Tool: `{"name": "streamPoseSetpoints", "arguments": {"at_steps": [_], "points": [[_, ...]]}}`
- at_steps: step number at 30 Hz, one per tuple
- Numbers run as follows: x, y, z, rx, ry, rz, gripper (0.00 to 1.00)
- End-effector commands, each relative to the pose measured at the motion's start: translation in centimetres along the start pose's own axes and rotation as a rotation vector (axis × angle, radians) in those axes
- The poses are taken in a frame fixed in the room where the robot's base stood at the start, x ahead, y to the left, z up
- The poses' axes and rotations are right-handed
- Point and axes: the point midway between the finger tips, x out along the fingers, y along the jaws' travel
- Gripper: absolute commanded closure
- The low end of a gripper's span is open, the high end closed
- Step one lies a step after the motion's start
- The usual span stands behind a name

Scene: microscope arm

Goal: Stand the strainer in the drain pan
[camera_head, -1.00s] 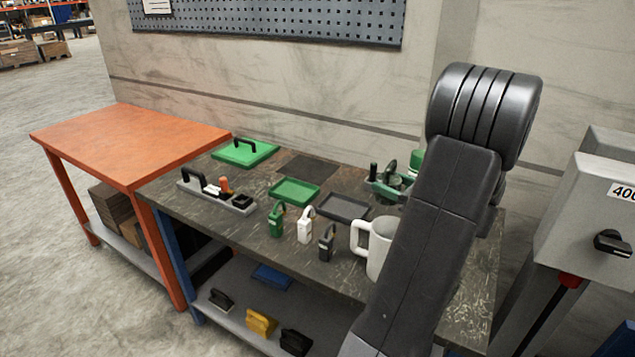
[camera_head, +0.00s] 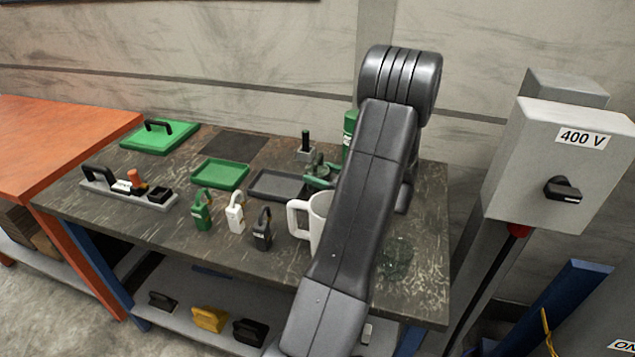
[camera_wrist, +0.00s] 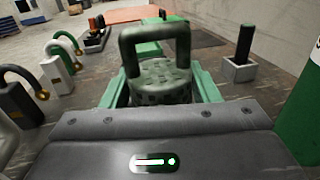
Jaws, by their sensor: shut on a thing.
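The strainer (camera_wrist: 165,80) is a dark green mottled cylinder with a square loop handle on top, upright in the wrist view. My gripper (camera_wrist: 162,92) has green fingers closed on both sides of it. In the head view my gripper (camera_head: 319,173) is at the right of the dark grey tray (camera_head: 277,184), partly behind my arm. Left of that tray lies a shallow green tray (camera_head: 220,174). I cannot tell for certain which tray is the drain pan. The strainer's underside is hidden, so I cannot tell whether it touches anything.
A black post on a grey block (camera_head: 305,153) and a tall green cylinder (camera_head: 350,130) stand near my gripper. A white mug (camera_head: 299,218) and green, white and black padlocks (camera_head: 262,232) stand in front of the trays. A green lid (camera_head: 160,138) lies at the back left.

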Motion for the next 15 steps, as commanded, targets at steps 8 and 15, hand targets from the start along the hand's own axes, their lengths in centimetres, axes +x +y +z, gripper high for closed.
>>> {"name": "streamPoseSetpoints", "arguments": {"at_steps": [8,15], "points": [[0.0,0.0,-3.0,0.002,0.000,0.000,0.70],[0.0,0.0,-3.1,0.001,0.000,0.000,0.70]]}}
